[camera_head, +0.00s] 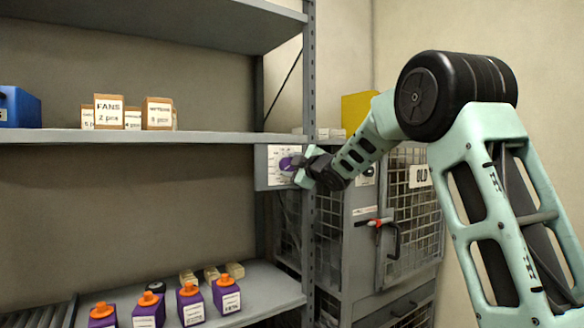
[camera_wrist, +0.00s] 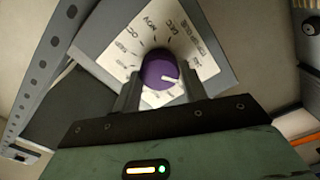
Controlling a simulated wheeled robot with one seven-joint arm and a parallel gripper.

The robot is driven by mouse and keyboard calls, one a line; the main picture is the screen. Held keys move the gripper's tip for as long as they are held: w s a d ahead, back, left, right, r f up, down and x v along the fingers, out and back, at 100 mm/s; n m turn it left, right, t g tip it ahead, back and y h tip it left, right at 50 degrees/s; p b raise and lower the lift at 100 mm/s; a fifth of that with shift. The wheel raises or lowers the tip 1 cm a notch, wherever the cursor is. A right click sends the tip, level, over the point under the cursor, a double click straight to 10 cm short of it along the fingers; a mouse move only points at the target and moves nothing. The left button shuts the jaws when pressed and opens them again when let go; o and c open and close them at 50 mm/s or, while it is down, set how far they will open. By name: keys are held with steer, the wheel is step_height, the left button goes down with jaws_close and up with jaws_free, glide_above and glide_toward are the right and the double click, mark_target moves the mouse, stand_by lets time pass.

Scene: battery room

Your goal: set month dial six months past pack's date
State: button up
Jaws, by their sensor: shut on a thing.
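The month dial is a purple knob (camera_wrist: 158,70) on a white month card (camera_wrist: 118,48), on a grey box. My gripper (camera_wrist: 159,82) is shut on the knob, one finger on each side. In the head view the gripper (camera_head: 301,166) partly covers the dial (camera_head: 287,163). Several purple packs with orange caps, one here (camera_head: 190,304), stand on the lower shelf; their label dates are too small to read.
The dial box is beside a grey shelf post (camera_head: 309,90). A mesh-door cabinet (camera_head: 362,240) with a red-marked handle and an OLD sign (camera_head: 422,175) is to its right. Cartons (camera_head: 108,111) and a blue bin (camera_head: 20,108) are on the upper shelf.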

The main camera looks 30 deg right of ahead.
steer(key=o, duration=1)
steer(key=shift+f, duration=0.2)
steer(key=shift+c, duration=0.2)
steer(key=shift+r, duration=0.1)
steer(key=s, duration=1.7)
steer(key=shift+s+d+p, duration=0.2)
steer(key=shift+d+p, duration=0.1)
